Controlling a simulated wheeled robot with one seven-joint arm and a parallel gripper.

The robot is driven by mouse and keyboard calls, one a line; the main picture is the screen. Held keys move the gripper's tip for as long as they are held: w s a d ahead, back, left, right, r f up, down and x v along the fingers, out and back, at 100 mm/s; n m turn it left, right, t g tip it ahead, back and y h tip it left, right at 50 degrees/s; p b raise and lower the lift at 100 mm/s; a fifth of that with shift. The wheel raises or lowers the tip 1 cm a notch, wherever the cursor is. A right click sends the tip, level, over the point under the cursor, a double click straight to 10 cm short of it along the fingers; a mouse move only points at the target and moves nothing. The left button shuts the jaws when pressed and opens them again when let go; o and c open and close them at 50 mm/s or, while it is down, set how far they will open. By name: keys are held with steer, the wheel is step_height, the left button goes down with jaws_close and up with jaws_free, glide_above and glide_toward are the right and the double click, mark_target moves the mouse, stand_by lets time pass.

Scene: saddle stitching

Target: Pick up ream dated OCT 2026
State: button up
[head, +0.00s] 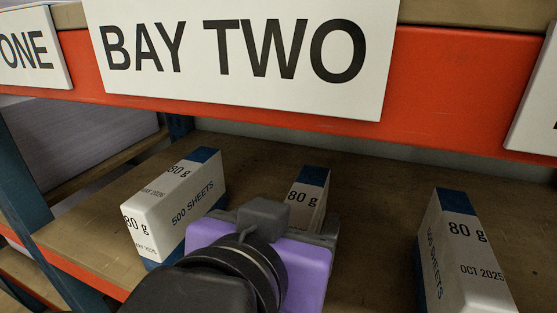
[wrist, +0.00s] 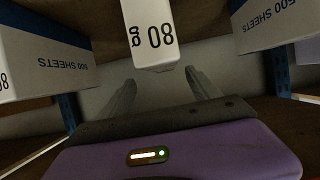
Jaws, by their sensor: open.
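Three white and blue paper reams stand on the Bay Two shelf. The right ream (head: 465,250) reads 80 g and a date that looks like OCT 2025. The middle ream (head: 306,200) is partly hidden behind my gripper in the head view, and its date is covered. That ream shows no readable date there and appears to be the middle one.
An orange shelf beam with a BAY TWO sign (head: 240,55) crosses above the reams. A blue upright (head: 25,180) stands at the left. In the wrist view, reams flank my gripper on the left (wrist: 45,60) and right (wrist: 270,25). Bare shelf lies between the reams.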

mark_target(301, 202)
steer(key=p+x, duration=0.1)
steer(key=x, duration=0.2)
steer(key=p+x, duration=0.1)
steer(key=x, duration=0.3)
steer(key=shift+w+a, duration=0.1)
steer(key=shift+w, duration=0.25)
jaws_close()
steer(key=shift+r, duration=0.1)
